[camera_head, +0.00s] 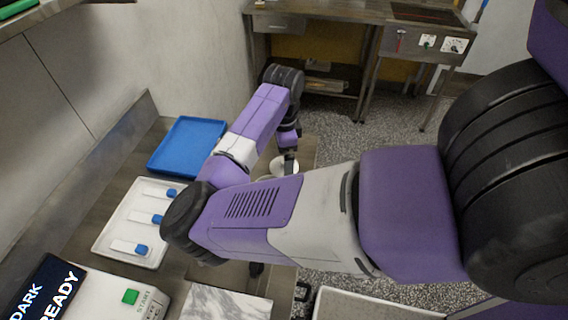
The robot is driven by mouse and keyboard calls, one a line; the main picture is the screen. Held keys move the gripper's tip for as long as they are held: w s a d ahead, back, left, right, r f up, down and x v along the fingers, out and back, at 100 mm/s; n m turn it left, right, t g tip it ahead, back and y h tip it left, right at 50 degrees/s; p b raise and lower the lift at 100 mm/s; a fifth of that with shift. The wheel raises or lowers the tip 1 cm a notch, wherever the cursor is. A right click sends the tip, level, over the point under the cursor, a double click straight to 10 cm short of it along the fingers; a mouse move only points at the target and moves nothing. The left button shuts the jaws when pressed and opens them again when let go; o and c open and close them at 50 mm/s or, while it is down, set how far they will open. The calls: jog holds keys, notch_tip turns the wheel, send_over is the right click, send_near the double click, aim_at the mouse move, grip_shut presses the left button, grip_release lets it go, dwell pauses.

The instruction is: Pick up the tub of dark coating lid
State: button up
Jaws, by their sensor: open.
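My gripper (290,163) points down at the right edge of the metal counter, beyond my forearm. It is small in this view, and its fingers are hard to make out. A pale round thing (279,169) lies right under or beside the fingertips, partly hidden by my gripper and arm. It may be the lid of the tub, but I cannot read a label or see a tub body. I cannot tell whether the fingers touch it. My purple and white arm hides much of the counter's middle.
A blue tray (187,146) lies empty at the back left. A white tray (109,235) holds several blue-handled tools. A machine with a green button (130,296) and a dark display (45,290) stands front left, beside a marble slab (225,303). A metal bench (335,14) stands beyond the speckled floor.

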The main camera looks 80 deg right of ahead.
jog(key=shift+f, duration=0.7)
jog(key=c, duration=1.3)
jog(key=shift+r, duration=0.15)
jog(key=shift+c, duration=0.2)
